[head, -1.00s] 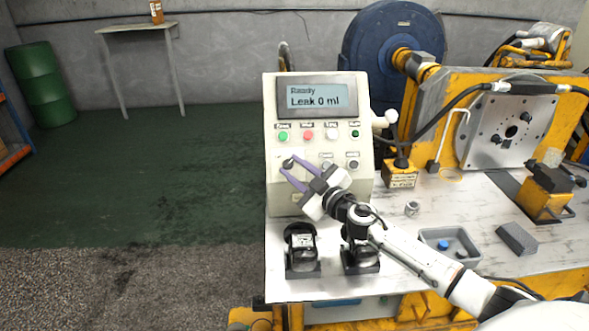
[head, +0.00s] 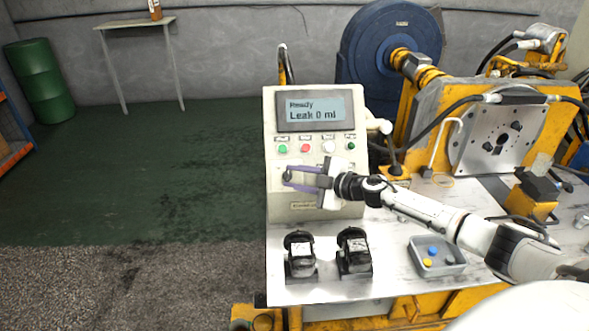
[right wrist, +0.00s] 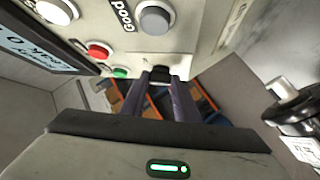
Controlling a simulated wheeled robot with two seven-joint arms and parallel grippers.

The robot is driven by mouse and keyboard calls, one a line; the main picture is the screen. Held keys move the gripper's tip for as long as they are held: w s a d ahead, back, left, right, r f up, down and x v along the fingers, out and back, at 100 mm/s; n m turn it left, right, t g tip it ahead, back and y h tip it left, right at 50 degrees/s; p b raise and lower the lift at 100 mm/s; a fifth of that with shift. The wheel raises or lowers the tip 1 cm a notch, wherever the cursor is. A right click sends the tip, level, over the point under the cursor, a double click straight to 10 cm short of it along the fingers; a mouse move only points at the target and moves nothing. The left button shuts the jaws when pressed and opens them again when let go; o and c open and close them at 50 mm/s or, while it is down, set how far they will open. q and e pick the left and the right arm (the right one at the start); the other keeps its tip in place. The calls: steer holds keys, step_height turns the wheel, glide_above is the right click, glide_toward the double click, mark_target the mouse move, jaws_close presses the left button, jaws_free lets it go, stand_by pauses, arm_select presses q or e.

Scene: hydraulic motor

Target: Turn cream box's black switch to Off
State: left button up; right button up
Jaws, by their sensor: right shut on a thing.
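The cream box (head: 315,207) stands upright on the bench, with a screen reading "Ready" and "Leak 0 ml". My right gripper (head: 286,177) lies nearly level across the box's lower front, its purple fingertips at the left side of the panel. In the right wrist view, the gripper (right wrist: 160,80) has its fingers on either side of the black switch (right wrist: 160,74) and is shut on it. The fingers partly hide the switch, so its exact setting is unclear. My left gripper is not in view.
Green, red and white buttons (head: 328,146) sit just above the gripper. Two black-and-white parts (head: 301,258) stand on the bench in front of the box. A grey tray (head: 455,268) with small coloured pieces is to the right, below my arm. The yellow machine (head: 440,105) stands behind.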

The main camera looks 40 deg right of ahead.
steer(key=n, duration=0.1)
steer(key=n+g, duration=0.1)
steer(key=r+g, duration=0.1)
steer(key=shift+w+d+n+y, duration=0.25)
steer(key=shift+d+n+y, duration=0.05)
steer(key=shift+n, duration=0.1)
steer(key=n+g, duration=0.3)
steer(key=shift+w+r, duration=0.15)
steer(key=shift+w, duration=0.05)
steer(key=n+g, duration=0.2)
steer(key=shift+w+a+r+n+g, duration=0.2)
steer(key=shift+n+g, duration=0.1)
steer(key=shift+n, duration=0.1)
steer(key=shift+n+g+h, duration=0.4)
steer(key=shift+n+g, duration=0.1)
steer(key=shift+f, duration=0.1)
steer(key=o, duration=1)
steer(key=shift+o, duration=0.2)
